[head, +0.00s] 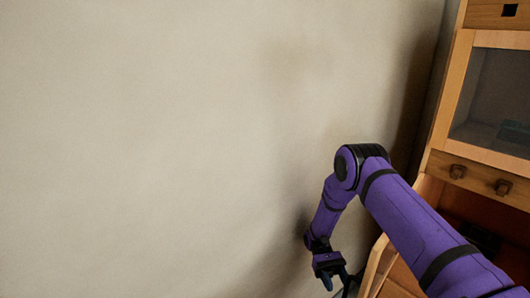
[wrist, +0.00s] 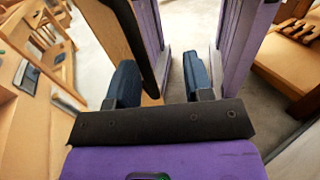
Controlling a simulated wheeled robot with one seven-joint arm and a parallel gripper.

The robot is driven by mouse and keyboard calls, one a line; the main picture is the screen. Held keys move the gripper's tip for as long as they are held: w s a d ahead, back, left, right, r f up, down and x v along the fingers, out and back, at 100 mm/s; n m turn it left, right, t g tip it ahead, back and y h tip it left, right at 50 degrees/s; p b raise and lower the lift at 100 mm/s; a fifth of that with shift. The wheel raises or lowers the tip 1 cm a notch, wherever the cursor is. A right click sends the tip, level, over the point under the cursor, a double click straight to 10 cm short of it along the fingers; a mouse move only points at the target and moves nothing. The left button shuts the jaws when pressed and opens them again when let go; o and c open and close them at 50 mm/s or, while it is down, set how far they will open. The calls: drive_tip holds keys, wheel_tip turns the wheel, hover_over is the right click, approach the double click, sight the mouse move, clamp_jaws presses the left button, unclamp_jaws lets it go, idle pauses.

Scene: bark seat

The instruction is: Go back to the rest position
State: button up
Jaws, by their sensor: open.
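My gripper (head: 338,277) hangs at the end of my bent purple arm, low in the head view, in front of a plain wall. In the wrist view its two dark blue fingers (wrist: 160,90) stand well apart with nothing held between them. The gripper is close to the wooden cabinet's lower left edge in the head view; whether they touch cannot be told.
The wooden cabinet (head: 448,140) with a glass door and small drawers stands at the right. The pale wall (head: 160,140) fills the left and middle. In the wrist view, wooden shelving (wrist: 40,50) is at the left and a slatted wooden piece (wrist: 290,65) at the right.

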drive_tip(key=s+d+r+t+y, duration=0.1)
drive_tip(key=d+r+t, duration=0.15)
drive_tip(key=r, duration=0.85)
drive_tip(key=d+r+m+t+y, duration=0.1)
drive_tip(key=r+t, duration=0.3)
drive_tip(key=r, duration=0.7)
drive_tip(key=s+d+r+t, duration=0.1)
drive_tip(key=r+t, duration=0.3)
drive_tip(key=r, duration=0.6)
drive_tip(key=s+d+r+t, duration=0.2)
drive_tip(key=s+r+t, duration=0.4)
drive_tip(key=s, duration=0.5)
drive_tip(key=s+d+r+m+t+y, duration=0.1)
drive_tip(key=s+d+r+t, duration=0.1)
drive_tip(key=s+r+t, duration=0.4)
drive_tip(key=s+r, duration=0.4)
drive_tip(key=s, duration=0.1)
drive_tip(key=shift+s+d+t, duration=0.3)
drive_tip(key=shift+d+t, duration=0.05)
drive_tip(key=shift+d, duration=0.05)
